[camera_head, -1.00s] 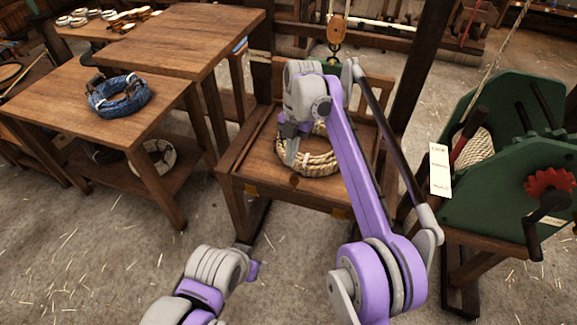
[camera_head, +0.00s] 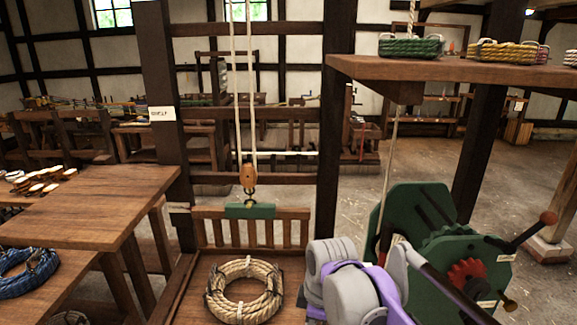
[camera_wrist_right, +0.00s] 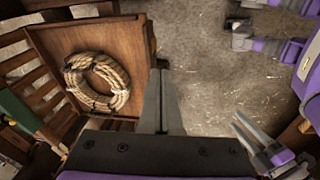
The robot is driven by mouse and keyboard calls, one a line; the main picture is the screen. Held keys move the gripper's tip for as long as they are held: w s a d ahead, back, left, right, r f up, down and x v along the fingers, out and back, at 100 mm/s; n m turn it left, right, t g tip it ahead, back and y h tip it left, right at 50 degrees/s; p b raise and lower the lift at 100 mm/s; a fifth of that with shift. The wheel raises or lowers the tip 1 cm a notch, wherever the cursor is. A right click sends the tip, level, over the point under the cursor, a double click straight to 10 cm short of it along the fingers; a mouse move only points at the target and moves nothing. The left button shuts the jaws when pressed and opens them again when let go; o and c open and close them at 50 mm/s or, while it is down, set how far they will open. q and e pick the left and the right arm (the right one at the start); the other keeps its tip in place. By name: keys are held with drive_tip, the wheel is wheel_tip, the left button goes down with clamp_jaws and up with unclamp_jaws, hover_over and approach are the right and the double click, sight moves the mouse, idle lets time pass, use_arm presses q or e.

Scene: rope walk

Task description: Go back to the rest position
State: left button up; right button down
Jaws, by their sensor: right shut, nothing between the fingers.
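My right arm (camera_head: 350,285) shows at the bottom of the head view, right of the rope coil; its gripper is out of that view. In the right wrist view my right gripper (camera_wrist_right: 160,105) has its fingers together with nothing between them. The tan rope coil (camera_head: 244,290) lies on the wooden stand, apart from the gripper; it also shows in the right wrist view (camera_wrist_right: 97,82). My left gripper (camera_wrist_right: 248,138) seems to show at the lower right of the wrist view, its opening unclear. The left arm is not in the head view.
A pulley block (camera_head: 248,176) hangs over the stand's slatted back (camera_head: 285,228). A green cranked machine (camera_head: 400,215) stands at the right, under a shelf (camera_head: 450,68) with rope bundles. Wooden tables (camera_head: 100,205) with a blue coil (camera_head: 25,270) are at the left.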

drive_tip(key=s+d+f+m+t, duration=0.1)
drive_tip(key=s+d+f+m, duration=0.2)
drive_tip(key=s+d+m, duration=0.1)
drive_tip(key=s+d+f+m+t+p, duration=0.1)
drive_tip(key=s+d+f+m, duration=0.2)
drive_tip(key=s+m, duration=0.3)
drive_tip(key=s+d+f+m+t+h, duration=0.1)
drive_tip(key=s+d+f+m, duration=0.2)
drive_tip(key=s+d+m, duration=0.3)
drive_tip(key=s, duration=0.3)
drive_tip(key=shift+f+t+p, duration=0.3)
drive_tip(key=shift+f+p, duration=0.1)
drive_tip(key=shift+d, duration=0.1)
